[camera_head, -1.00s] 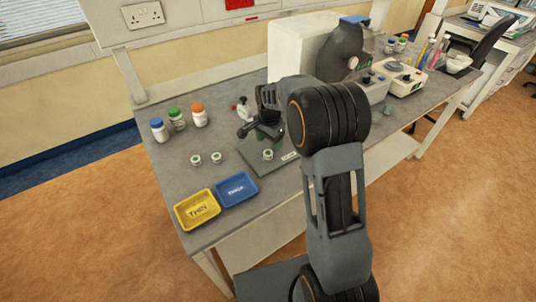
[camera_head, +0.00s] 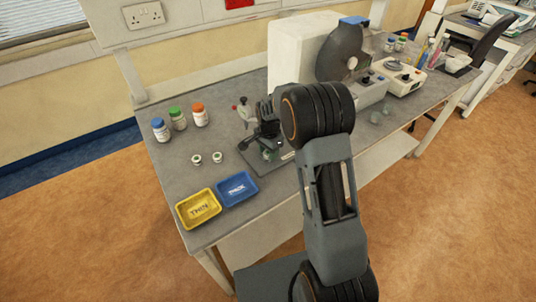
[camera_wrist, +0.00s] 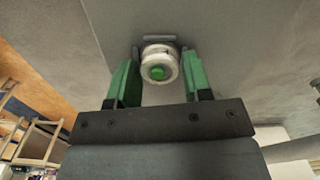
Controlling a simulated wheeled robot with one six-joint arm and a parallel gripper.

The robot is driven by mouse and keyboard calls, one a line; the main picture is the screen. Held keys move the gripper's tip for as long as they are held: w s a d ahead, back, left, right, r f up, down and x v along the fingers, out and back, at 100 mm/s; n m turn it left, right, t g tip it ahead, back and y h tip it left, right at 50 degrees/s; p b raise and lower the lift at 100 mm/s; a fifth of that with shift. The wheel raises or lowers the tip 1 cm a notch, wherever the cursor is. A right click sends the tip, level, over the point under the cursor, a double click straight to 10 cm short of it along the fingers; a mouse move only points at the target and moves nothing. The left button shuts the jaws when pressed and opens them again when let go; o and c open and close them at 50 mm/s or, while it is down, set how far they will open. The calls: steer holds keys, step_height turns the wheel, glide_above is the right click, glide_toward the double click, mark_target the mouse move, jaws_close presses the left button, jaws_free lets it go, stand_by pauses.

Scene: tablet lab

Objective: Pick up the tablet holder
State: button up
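A small round white tablet holder (camera_wrist: 160,68) with a green centre shows in the wrist view between my gripper's green fingertips. My gripper (camera_wrist: 160,75) is open, with one finger on either side of the holder; whether they touch it is not clear. In the head view my gripper (camera_head: 268,148) is low over the dark base plate (camera_head: 250,155) of a small stand, and hides much of that spot. Two similar round holders, a left one (camera_head: 196,159) and a right one (camera_head: 217,157), lie on the bench to the left.
A yellow THIN tray (camera_head: 186,213) and a blue THICK tray (camera_head: 252,196) lie at the bench's front left. Three capped bottles (camera_head: 179,121) stand behind them. A large white machine (camera_head: 290,50) stands behind my arm. Bare bench (camera_head: 180,172) lies around the loose holders.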

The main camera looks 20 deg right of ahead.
steer(key=c, duration=0.6)
steer(key=shift+r, duration=0.1)
